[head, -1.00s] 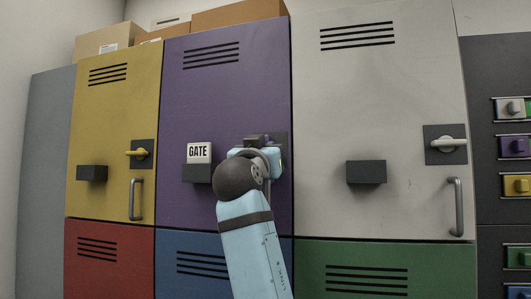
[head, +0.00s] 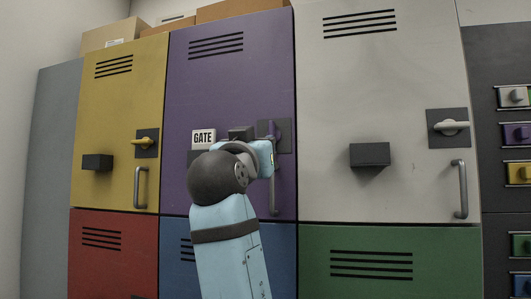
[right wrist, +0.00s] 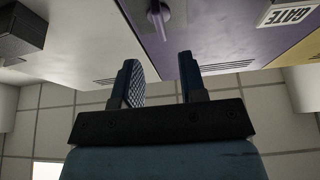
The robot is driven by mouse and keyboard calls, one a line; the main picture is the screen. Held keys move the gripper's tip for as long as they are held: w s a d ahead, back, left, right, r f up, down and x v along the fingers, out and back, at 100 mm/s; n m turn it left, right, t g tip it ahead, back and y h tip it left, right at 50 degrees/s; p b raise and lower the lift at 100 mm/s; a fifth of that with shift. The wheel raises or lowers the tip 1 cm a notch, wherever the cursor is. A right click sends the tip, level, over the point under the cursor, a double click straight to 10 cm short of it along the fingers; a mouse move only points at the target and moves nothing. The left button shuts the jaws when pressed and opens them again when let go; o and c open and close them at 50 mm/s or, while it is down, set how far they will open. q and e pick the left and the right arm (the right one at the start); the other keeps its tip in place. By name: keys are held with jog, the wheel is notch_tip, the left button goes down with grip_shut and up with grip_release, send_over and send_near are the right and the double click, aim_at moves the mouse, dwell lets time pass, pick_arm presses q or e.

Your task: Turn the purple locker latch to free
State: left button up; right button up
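The purple locker (head: 225,85) stands in the upper middle of the head view. Its purple latch lever (head: 272,132) sits on a dark plate, roughly upright. In the right wrist view, which is upside down, the lever (right wrist: 160,16) is at the top, its free end towards the vents. My right gripper (right wrist: 157,62) is open and empty there, its two fingers apart and short of the lever. In the head view, my right wrist is just left of and below the latch, and its fingers are hidden. My left gripper is not in view.
A GATE sign (head: 203,138) is left of my right wrist. The yellow locker (head: 115,110) and white locker (head: 380,90) flank the purple one. A dark block (head: 370,154) sticks out of the white door. The purple door's grey handle (head: 274,200) is partly hidden by my arm.

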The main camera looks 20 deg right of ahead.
jog(key=b+v, duration=0.1)
jog(key=v, duration=0.4)
jog(key=shift+s, duration=0.1)
dwell(0.4)
